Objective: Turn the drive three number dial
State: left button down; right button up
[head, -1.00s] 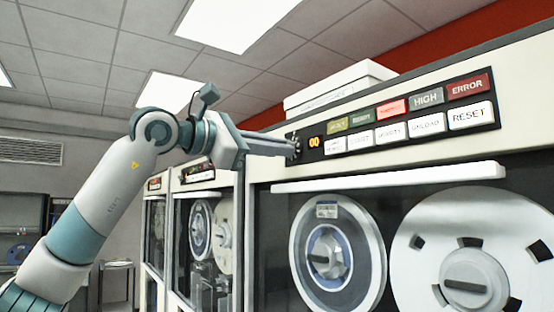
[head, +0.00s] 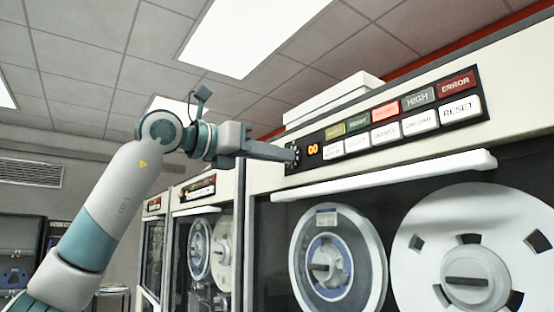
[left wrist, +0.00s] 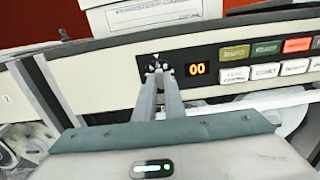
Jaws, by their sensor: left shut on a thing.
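The black number dial (head: 291,157) sits at the left end of the nearest tape drive's control panel. In the left wrist view the dial (left wrist: 157,61) shows just past the fingertips, partly hidden by them. An orange display reading 00 (head: 313,150) is right of the dial; it also shows in the left wrist view (left wrist: 197,69). My left gripper (head: 284,154) reaches in from the left with its fingers shut on the dial. The same gripper (left wrist: 159,72) shows its two fingers close together at the dial in the left wrist view. My right gripper is out of view.
Right of the display are coloured lamps and white buttons, including RESET (head: 460,109). A white ledge (head: 385,174) juts out below the panel, above two tape reels. White boxes (head: 330,101) lie on top of the cabinet. More drives stand further left.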

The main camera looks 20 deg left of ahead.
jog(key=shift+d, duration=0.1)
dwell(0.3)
pick_arm(q)
jog(key=c, duration=1.8)
grip_release()
jog(key=shift+c, duration=0.2)
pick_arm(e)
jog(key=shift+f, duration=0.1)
